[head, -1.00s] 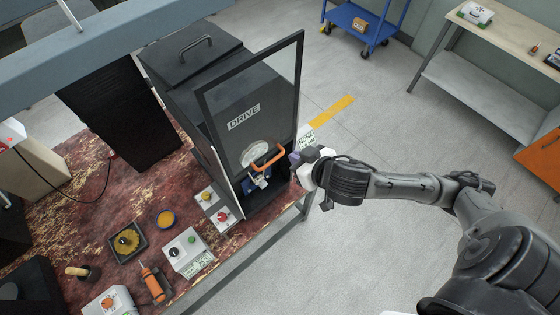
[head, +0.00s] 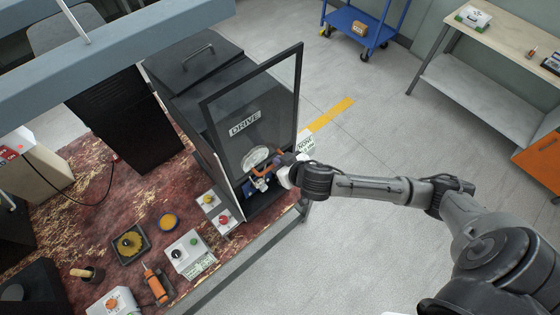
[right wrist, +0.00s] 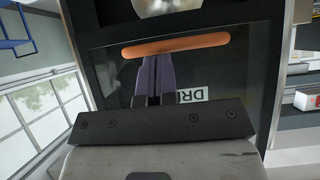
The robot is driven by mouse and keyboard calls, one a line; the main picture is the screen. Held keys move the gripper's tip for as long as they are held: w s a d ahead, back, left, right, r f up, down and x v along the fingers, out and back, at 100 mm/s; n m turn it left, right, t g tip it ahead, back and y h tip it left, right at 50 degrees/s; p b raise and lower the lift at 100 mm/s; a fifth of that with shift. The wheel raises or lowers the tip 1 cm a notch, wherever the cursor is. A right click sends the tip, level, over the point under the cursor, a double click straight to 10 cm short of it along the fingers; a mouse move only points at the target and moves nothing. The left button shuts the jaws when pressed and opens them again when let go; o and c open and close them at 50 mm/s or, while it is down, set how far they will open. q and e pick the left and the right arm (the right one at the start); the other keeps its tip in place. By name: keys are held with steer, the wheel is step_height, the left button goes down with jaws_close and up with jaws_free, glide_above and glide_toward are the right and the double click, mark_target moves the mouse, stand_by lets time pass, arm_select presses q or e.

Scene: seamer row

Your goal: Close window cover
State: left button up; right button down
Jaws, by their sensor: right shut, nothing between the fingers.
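The window cover (head: 271,88), a clear pane in a black frame, stands swung up from the front of the black DRIVE machine (head: 190,85). Its orange handle (head: 281,153) is partly hidden by my right gripper (head: 281,160) in the head view. The right wrist view shows the handle (right wrist: 176,44) as a horizontal bar just beyond the fingertips. My right gripper's purple fingers (right wrist: 155,60) are together, empty, and close to the bar; I cannot tell if they touch it. My left gripper is not in view.
A blue cart (head: 365,22) and a side table (head: 480,60) stand behind. The floor right of the bench is clear.

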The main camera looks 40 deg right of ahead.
steer(key=shift+f, duration=0.1)
step_height(320, 180, down, 37)
steer(key=b, duration=1.9)
steer(key=shift+s, duration=0.1)
steer(key=s+r+p, duration=0.5)
steer(key=s+r, duration=0.3)
steer(key=r, duration=0.2)
steer(key=shift+s, duration=0.4)
